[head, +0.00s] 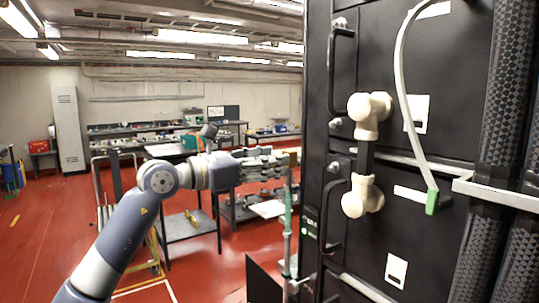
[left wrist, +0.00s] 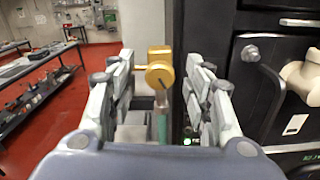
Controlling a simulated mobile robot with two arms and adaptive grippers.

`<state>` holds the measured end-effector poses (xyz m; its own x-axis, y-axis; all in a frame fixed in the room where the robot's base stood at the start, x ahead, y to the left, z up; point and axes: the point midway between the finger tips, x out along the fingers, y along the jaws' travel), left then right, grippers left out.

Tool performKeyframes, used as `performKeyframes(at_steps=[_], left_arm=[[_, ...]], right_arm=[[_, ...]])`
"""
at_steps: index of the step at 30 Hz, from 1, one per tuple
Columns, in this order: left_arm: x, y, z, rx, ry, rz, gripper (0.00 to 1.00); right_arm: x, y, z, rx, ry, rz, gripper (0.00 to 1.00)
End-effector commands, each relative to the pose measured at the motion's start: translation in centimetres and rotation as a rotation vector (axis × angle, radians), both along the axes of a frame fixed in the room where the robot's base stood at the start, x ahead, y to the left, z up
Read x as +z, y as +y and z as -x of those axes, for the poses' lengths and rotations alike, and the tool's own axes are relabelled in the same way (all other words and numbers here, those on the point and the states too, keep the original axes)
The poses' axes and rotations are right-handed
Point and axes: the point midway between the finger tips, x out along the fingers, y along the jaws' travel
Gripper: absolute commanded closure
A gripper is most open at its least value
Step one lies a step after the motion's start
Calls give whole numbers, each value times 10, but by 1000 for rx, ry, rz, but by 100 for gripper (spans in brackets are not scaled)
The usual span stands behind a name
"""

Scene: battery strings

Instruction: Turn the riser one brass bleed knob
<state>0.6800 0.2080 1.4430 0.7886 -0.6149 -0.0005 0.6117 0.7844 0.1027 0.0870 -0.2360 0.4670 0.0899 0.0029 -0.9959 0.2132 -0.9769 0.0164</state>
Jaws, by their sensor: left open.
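The brass bleed knob (left wrist: 160,69) shows in the left wrist view, on top of a thin greenish riser (left wrist: 162,122). In the head view the knob (head: 293,157) is a small brass patch at my fingertips, above the green riser (head: 288,212) beside the black cabinet. My left gripper (head: 284,164) reaches in from the left. In the left wrist view its fingers (left wrist: 160,76) are open, one on each side of the knob, with gaps visible on both sides. My right gripper is in neither view.
The black cabinet (head: 345,110) stands close on the right, with handles, white pipe fittings (head: 368,115) and a grey hose (head: 402,90). Ribbed black columns (head: 505,90) stand at far right. Workbenches (head: 190,233) stand behind my arm. Red floor (head: 50,230) is open at left.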

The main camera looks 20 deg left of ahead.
Motion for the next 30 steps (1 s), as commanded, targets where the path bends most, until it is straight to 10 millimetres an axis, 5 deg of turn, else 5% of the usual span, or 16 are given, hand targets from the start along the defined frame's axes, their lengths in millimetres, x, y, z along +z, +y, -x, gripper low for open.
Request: performKeyframes(at_steps=[10, 16, 30], left_arm=[[0, -2, -3, 0, -1, -1, 56], [0, -2, -3, 0, 0, 0, 99], [-2, -2, -2, 1, -64, -79, 98]], right_arm=[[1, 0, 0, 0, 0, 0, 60], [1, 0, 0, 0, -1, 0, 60], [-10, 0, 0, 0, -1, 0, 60]])
